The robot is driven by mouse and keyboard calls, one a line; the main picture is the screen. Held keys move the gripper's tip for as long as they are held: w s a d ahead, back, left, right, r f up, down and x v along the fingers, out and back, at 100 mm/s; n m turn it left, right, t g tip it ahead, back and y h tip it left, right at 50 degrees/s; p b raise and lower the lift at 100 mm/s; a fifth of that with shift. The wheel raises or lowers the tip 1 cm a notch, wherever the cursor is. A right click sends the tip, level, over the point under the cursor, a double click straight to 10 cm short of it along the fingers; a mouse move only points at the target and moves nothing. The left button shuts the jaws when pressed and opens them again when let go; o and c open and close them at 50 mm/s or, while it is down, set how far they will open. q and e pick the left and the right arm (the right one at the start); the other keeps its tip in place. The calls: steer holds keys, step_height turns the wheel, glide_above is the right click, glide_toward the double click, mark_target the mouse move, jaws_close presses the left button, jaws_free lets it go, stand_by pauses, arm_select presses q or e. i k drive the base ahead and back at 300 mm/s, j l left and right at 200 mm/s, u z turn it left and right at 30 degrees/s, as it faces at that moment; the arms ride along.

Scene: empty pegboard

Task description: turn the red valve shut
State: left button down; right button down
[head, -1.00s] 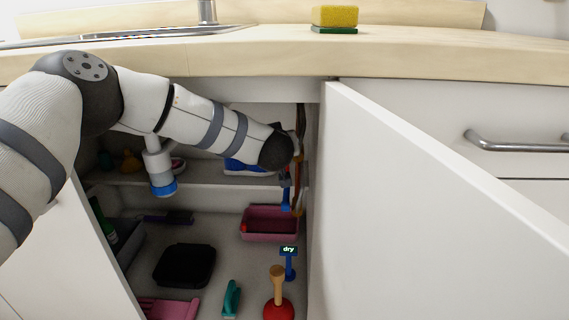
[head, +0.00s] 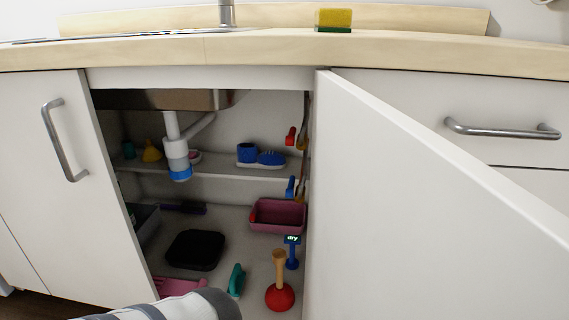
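The red valve handle (head: 291,136) is on the upper part of a pipe (head: 304,132) along the right inner wall of the open sink cabinet. It is small and seen nearly edge-on, so its exact angle is hard to tell. Below it, a blue valve handle (head: 290,187) sits on the same wall. No gripper touches either handle. Part of my arm, white and grey, shows at the bottom edge, in front of the cabinet and well below the valves. Neither of my grippers is in view.
The open right door (head: 400,200) stands close to the valves' right. A white drain pipe (head: 176,150) hangs under the sink. A pink bin (head: 278,228), a "dry" sign (head: 292,240) and a red plunger (head: 280,296) stand below the valves. Space left of the red handle is clear.

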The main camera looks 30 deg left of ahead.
mark_target(290, 140)
steer(key=k+j, duration=0.25)
steer(key=j, duration=0.15)
steer(key=k+j, duration=0.25)
steer(key=j, duration=0.15)
steer(key=i+j+u, duration=0.25)
steer(key=u, duration=0.15)
steer(key=i+j+u, duration=0.15)
steer(key=i+u, duration=0.5)
steer(key=u, duration=0.2)
steer(key=i+j, duration=0.05)
